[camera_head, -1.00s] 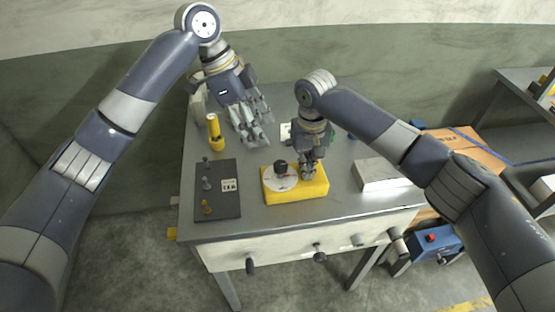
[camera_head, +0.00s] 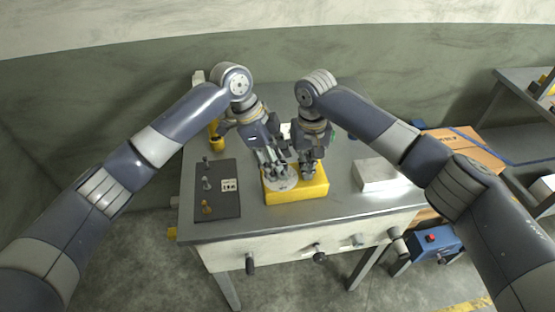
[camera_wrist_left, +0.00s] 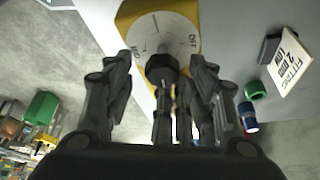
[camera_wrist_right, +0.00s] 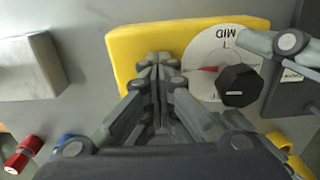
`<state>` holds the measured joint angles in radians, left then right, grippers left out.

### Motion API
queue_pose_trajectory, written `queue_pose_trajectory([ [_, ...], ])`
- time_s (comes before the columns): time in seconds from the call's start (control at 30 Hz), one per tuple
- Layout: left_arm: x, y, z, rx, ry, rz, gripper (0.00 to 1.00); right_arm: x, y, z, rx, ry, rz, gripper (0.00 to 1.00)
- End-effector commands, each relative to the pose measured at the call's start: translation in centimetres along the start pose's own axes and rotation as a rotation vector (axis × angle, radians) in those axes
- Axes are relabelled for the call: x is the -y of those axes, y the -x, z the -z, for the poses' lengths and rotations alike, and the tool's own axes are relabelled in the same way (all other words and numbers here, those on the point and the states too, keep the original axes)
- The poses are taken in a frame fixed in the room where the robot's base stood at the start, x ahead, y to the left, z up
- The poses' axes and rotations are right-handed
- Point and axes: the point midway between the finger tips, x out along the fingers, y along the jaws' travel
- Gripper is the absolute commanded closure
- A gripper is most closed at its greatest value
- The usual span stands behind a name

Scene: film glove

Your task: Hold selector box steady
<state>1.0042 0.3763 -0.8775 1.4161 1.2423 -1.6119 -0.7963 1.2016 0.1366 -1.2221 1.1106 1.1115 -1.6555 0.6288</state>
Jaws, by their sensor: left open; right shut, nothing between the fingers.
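The yellow selector box (camera_head: 297,196) sits on the grey table, with a white dial face and a black knob. In the right wrist view the box (camera_wrist_right: 135,45) shows its dial marked MID, a red pointer mark and the black knob (camera_wrist_right: 239,85). In the left wrist view the knob (camera_wrist_left: 161,68) lies between the spread fingers, beyond their tips, and OFF is readable on the dial. My left gripper (camera_head: 275,172) is open above the dial. My right gripper (camera_head: 308,170) is shut and empty at the box's top, beside the dial; whether it touches is unclear.
A dark panel (camera_head: 218,205) with small knobs lies left of the box. A yellow cylinder (camera_head: 216,138) stands behind it. A pale block (camera_head: 377,174) lies to the right. My two grippers are close together, with little room between them.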

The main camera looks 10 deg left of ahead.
Motion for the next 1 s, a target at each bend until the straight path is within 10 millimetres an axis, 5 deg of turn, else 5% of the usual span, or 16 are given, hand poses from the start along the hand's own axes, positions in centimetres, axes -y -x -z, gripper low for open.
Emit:
queue_pose_trajectory([
  [0.1,0.00,-0.07,-0.02,0.000,0.000,0.000,0.54,-0.15,-0.66,-0.28,0.010,-0.002,-0.004,1.00],
  [0.3,-0.03,-0.06,-0.02,0.000,0.000,-0.001,0.93,-0.15,-0.66,-0.28,0.010,-0.002,-0.004,1.00],
  [0.67,-0.20,-0.16,-0.03,0.002,0.031,0.009,0.93,-0.19,-0.68,-0.23,0.008,-0.003,-0.005,1.00],
  [1.0,-0.48,-0.24,0.08,0.001,0.229,0.089,0.93,-0.23,-0.70,-0.19,0.007,-0.004,-0.005,1.00],
])
